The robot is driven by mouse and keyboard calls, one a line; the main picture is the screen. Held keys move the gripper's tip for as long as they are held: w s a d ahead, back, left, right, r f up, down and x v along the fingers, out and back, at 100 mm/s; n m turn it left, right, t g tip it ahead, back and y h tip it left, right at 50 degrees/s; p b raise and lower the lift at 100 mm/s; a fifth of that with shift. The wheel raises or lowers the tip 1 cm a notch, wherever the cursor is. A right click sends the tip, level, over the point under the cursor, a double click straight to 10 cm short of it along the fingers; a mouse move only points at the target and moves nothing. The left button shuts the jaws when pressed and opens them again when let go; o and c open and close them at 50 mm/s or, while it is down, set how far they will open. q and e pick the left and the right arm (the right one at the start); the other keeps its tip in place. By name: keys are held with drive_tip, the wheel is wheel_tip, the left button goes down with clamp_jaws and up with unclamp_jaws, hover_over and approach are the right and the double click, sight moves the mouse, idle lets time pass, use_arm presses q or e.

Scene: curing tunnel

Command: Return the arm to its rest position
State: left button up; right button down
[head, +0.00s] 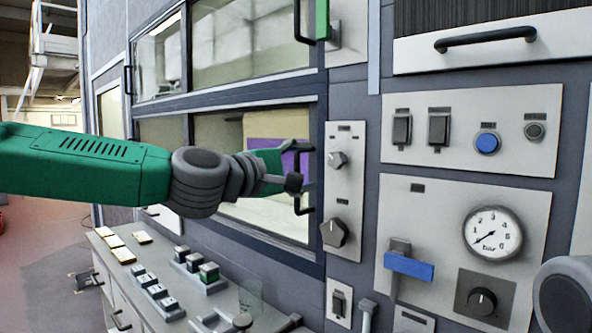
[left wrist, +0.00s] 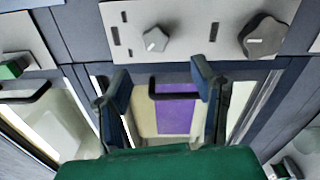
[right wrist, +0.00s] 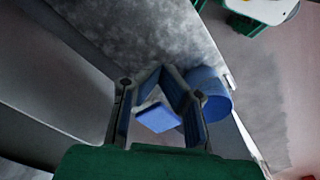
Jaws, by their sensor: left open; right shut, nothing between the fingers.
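My green left arm (head: 90,165) reaches across the head view from the left. Its gripper (head: 290,183) is at the black handle (head: 298,150) of the lower window door. In the left wrist view the open left gripper (left wrist: 160,80) has its two fingers apart. The black handle (left wrist: 178,96) shows between them, and I cannot tell whether they touch it. My right gripper (right wrist: 163,70) is shut and empty in the right wrist view; it is outside the head view.
The window door (head: 283,222) shows a purple panel behind its glass. Knob panels (head: 344,190), a pressure gauge (head: 493,234) and a blue lever (head: 409,266) stand right of it. A console (head: 128,283) with several buttons is below. A blue cylinder (right wrist: 209,92) is near my right gripper.

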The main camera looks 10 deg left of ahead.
use_arm(q)
drive_tip(key=shift+v, duration=1.05)
drive_tip(key=shift+f, duration=0.1)
drive_tip(key=s+f+m+g+y+b, duration=0.15)
drive_tip(key=s+f, duration=0.25)
drive_tip(key=f, duration=1)
drive_tip(key=s+f+m+g+y, duration=0.1)
drive_tip(key=s+f+m+g, duration=0.2)
drive_tip(key=f, duration=1.1)
drive_tip(key=s+f+m+g+y+b, duration=0.1)
drive_tip(key=s+f+g+y, duration=0.3)
drive_tip(key=f, duration=0.9)
drive_tip(key=s+a+f+m+g+b, duration=0.1)
drive_tip(key=s+a+f+m, duration=0.1)
drive_tip(key=s+a+f, duration=0.5)
drive_tip(key=s+a+f+m+g+b, duration=0.1)
drive_tip(key=s+a+f+m+g, duration=0.1)
drive_tip(key=s+f, duration=0.8)
drive_tip(key=s+a+f+m+g+y, duration=0.2)
drive_tip(key=s+a+f+m+y, duration=0.2)
drive_tip(key=s+a, duration=0.8)
wheel_tip(320, 180, down, 2)
drive_tip(key=shift+s+f+b, duration=0.1)
drive_tip(key=shift+s+b, duration=0.35)
